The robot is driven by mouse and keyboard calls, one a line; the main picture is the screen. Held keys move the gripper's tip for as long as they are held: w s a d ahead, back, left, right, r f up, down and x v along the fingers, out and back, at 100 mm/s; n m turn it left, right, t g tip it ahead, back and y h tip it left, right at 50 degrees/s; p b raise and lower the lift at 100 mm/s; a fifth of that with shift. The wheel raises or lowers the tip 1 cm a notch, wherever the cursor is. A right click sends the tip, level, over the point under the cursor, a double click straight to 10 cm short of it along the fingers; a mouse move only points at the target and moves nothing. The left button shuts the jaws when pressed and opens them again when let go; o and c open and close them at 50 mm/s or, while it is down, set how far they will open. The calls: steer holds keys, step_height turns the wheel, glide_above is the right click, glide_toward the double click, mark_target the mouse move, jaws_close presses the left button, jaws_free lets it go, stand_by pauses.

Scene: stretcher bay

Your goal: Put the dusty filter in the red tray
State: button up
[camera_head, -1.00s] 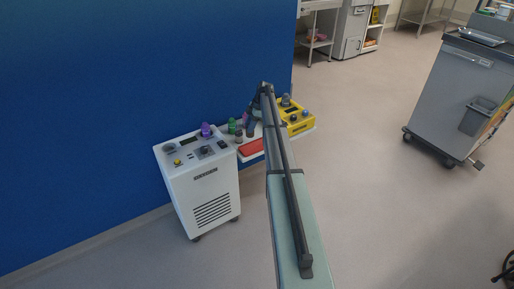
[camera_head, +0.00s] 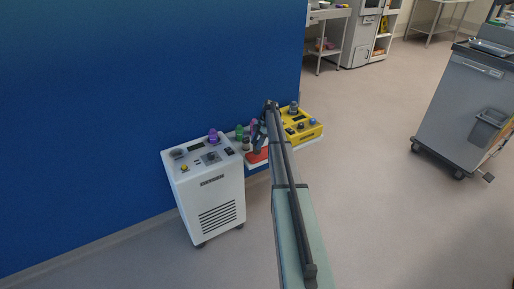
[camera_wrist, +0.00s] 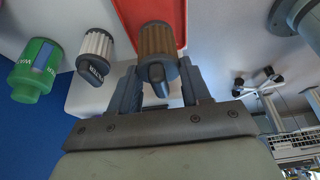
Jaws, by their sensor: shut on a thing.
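The dusty filter (camera_wrist: 156,42) is a brown ribbed cylinder with a grey end, in the wrist view. My gripper (camera_wrist: 160,76) is shut on it, one finger on each side. The red tray (camera_wrist: 124,12) lies behind the filter in the wrist view; whether they touch I cannot tell. In the head view the red tray (camera_head: 254,158) shows as a strip on a small white shelf, and my gripper (camera_head: 260,140) is over it. My arm partly covers the tray there, and the held filter is hard to make out.
A white ribbed filter (camera_wrist: 97,47) and a green canister (camera_wrist: 36,70) stand beside the tray. A yellow device (camera_head: 304,127) is on the shelf's right, a white oxygen unit (camera_head: 207,195) on its left. A blue wall (camera_head: 150,80) is behind. Open floor lies to the right.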

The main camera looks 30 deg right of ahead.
steer(key=shift+f, duration=1.5)
steer(key=o, duration=1.1)
steer(key=shift+f, duration=0.1)
steer(key=shift+c, duration=0.2)
steer(key=v, duration=1.2)
